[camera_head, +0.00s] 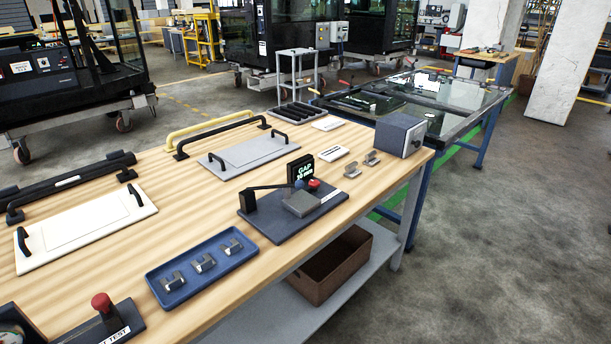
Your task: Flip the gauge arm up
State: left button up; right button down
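The gauge stands on a dark base plate (285,222) near the front edge of the wooden workbench. Its thin dark gauge arm (272,187) runs from a black upright post (249,201) to a blue ball knob (299,184). The arm looks roughly level, passing behind a grey block (301,203) on the plate. A red knob (314,184) sits just right of the blue knob. A black display (301,170) with green-white lettering starting "GAP" stands behind. Neither of my grippers is in view.
A blue tray (172,300) with metal clips lies left of the gauge. Small metal brackets (352,170) and a grey box (400,134) stand right. A red push button (101,303) is at the near left. A brown bin (334,266) sits on the lower shelf. The right floor is clear.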

aim_at(299, 185)
jog(key=l+z, duration=0.4)
jog(key=i+l+z, duration=0.1)
jog(key=l+z, duration=0.25)
jog(key=i+j, duration=0.1)
jog(key=j, duration=0.15)
